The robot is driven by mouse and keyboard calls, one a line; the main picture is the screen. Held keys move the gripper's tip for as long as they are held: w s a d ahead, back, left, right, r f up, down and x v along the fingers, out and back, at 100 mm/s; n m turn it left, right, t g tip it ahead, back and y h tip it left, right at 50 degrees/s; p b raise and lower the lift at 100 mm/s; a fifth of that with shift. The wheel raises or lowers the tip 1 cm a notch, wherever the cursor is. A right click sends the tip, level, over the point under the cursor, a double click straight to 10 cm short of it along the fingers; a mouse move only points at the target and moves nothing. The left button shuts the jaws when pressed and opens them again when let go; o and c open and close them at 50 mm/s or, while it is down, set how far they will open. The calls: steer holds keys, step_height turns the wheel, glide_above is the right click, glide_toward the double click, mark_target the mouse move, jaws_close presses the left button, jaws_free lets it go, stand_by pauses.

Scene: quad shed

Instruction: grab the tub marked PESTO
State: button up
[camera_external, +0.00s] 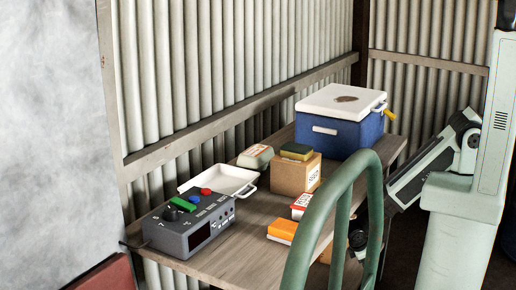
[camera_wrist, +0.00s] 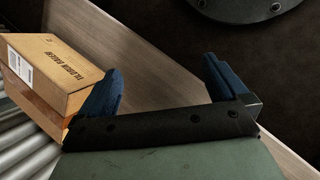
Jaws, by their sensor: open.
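I cannot read the word PESTO on anything. In the external view, a grey-green tub (camera_external: 255,157) with an orange and white label lies on the workbench (camera_external: 240,243), behind the cardboard box. A small red and white item (camera_external: 301,204) sits in front of that box; its lettering is too small to read. My gripper (camera_wrist: 165,72) is open in the wrist view, its two blue fingers wide apart with nothing between them. Neither labelled item shows clearly there. In the external view I cannot clearly make out my fingers behind the green rail.
A cardboard box (camera_external: 293,177) bears a green and yellow block (camera_external: 297,152). A cardboard box (camera_wrist: 60,75) is left of my fingers. A blue cooler (camera_external: 340,134), white tray (camera_external: 226,180), button console (camera_external: 190,226) and orange block (camera_external: 283,230) share the bench. A green rail (camera_external: 317,215) crosses in front.

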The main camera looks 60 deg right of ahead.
steer(key=w+a+r+n+t+y, duration=0.1)
steer(key=w+a+r+n+t, duration=0.15)
steer(key=a, duration=0.65)
steer(key=w+a+r+n+t+y, duration=0.1)
steer(key=w+a+t, duration=0.25)
steer(key=a, duration=0.55)
steer(key=a+r+n+t+y, duration=0.15)
steer(key=a+r, duration=0.25)
steer(key=a, duration=0.5)
steer(key=a+r+y, duration=0.2)
steer(key=a+r, duration=0.1)
steer(key=a, duration=0.6)
steer(key=s+a+r+n+y, duration=0.1)
steer(key=s+a+r+y, duration=0.1)
steer(key=s+a+r, duration=0.55)
steer(key=s+a+r+y, duration=0.2)
steer(key=s+a+r, duration=0.2)
steer(key=a+r, duration=0.55)
steer(key=s+a+r+n+y, duration=0.1)
steer(key=s+a+r+y, duration=0.1)
steer(key=s+a+r, duration=0.65)
step_height(320, 180, up, 18)
steer(key=n+g+h, duration=0.4)
steer(key=g+h, duration=0.2)
glide_above(306, 199)
steer(key=shift+a+f, duration=0.15)
steer(key=shift+f, duration=6.65)
